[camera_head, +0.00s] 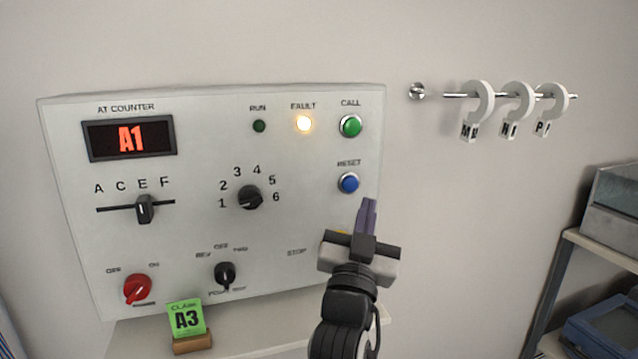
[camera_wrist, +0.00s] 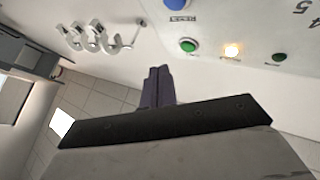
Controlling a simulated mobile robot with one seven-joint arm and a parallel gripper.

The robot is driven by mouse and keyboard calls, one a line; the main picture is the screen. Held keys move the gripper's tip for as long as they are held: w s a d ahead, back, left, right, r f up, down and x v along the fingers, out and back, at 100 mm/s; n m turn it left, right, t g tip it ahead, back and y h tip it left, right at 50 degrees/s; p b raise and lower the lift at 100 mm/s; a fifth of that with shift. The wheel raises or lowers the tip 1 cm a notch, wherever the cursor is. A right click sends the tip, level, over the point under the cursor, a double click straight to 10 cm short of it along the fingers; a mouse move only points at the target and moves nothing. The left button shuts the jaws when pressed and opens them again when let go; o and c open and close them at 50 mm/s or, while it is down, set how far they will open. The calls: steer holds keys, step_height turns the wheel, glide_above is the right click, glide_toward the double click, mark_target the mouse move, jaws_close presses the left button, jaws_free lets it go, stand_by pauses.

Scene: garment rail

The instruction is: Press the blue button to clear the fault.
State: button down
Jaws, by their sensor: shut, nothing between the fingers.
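The blue button (camera_head: 348,182), labelled RESET, is on the right side of the control panel (camera_head: 210,240). It also shows at the top edge of the wrist view (camera_wrist: 178,4), partly cut off. My gripper (camera_head: 368,204) is shut and empty, its purple fingers pointing up just below and right of the blue button in the head view. I cannot tell how far the fingertips are from the panel. In the wrist view the shut fingers (camera_wrist: 157,75) appear below the button, apart from it in the picture. The FAULT lamp (camera_head: 304,123) glows amber.
The green CALL button (camera_head: 351,126) is above the blue one. A rail (camera_head: 455,95) with white hooks is right; shelves (camera_head: 600,240) stand beyond.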

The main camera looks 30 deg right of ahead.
mark_target(350, 184)
steer(key=shift+s+d+f+m+g, duration=0.2)
steer(key=shift+s+d+g, duration=0.1)
steer(key=shift+d, duration=0.15)
steer(key=shift+s+d+f+m+g, duration=0.1)
steer(key=shift+s+d+m+g, duration=0.1)
steer(key=shift+s+d+g, duration=0.15)
steer(key=shift+w+d, duration=0.1)
steer(key=shift+w, duration=0.05)
steer(key=shift+w+d+b, duration=0.15)
steer(key=shift+w+d, duration=0.15)
steer(key=shift+w, duration=1.1)
steer(key=shift+w+d+b, duration=0.1)
steer(key=shift+w+d, duration=0.2)
steer(key=shift+w, duration=1.1)
steer(key=shift+w+d+b, duration=0.15)
steer(key=shift+w+d, duration=0.15)
steer(key=shift+w, duration=1.1)
steer(key=shift+w+h, duration=0.1)
steer(key=shift+h, duration=0.2)
steer(key=shift+w+d, duration=0.1)
steer(key=shift+w, duration=0.25)
steer(key=shift+w+d, duration=0.1)
steer(key=shift+w, duration=0.3)
steer(key=shift+s, duration=0.15)
steer(key=shift+s+a, duration=0.2)
steer(key=shift+s, duration=0.5)
